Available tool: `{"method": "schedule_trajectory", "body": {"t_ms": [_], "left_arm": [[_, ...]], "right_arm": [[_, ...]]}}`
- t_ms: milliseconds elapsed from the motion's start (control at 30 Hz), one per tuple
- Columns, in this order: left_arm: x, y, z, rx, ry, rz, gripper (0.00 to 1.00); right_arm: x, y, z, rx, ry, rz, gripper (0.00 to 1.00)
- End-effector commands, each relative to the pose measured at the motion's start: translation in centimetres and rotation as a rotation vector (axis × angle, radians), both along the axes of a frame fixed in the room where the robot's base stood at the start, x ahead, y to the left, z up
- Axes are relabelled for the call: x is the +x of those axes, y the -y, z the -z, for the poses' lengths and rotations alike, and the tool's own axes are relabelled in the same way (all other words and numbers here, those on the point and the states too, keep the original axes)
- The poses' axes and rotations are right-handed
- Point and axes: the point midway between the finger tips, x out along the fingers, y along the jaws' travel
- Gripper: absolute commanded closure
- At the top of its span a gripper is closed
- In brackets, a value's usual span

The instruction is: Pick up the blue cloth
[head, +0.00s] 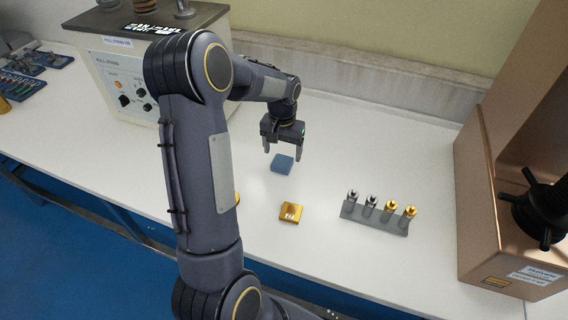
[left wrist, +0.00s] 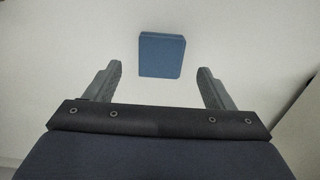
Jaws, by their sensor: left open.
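The blue cloth (head: 282,164) is a small, folded, square pad lying flat on the white table. In the left wrist view the cloth (left wrist: 162,55) lies beyond the fingertips, roughly centred between them. My left gripper (head: 283,152) is above the table just over the cloth, its fingers pointing down. In the left wrist view its two fingers (left wrist: 160,78) are spread wide with nothing between them. The gripper and the cloth look apart. My right gripper is in neither view.
A gold block (head: 290,212) lies nearer than the cloth. A grey rack (head: 375,219) with several silver and gold pieces stands to the right. A beige machine (head: 120,70) is at back left, a copper-coloured tester (head: 500,180) at right. The white table (head: 330,130) is clear around the cloth.

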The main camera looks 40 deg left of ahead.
Motion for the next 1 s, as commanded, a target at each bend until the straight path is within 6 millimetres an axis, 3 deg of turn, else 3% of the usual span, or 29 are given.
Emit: {"method": "schedule_trajectory", "body": {"t_ms": [233,533,900,1000], "left_arm": [[-0.1,-0.1,3.5,-0.001,-0.004,0.0,0.24],[-0.1,-0.1,3.9,-0.001,0.0,0.0,0.25],[-0.1,0.0,3.9,-0.001,0.0,0.0,0.73],[-0.1,0.0,3.9,-0.001,0.0,0.0,0.75]], "right_arm": [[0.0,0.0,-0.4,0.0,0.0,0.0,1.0],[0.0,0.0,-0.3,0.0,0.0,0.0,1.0],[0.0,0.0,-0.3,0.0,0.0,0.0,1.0],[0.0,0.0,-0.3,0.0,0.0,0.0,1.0]]}}
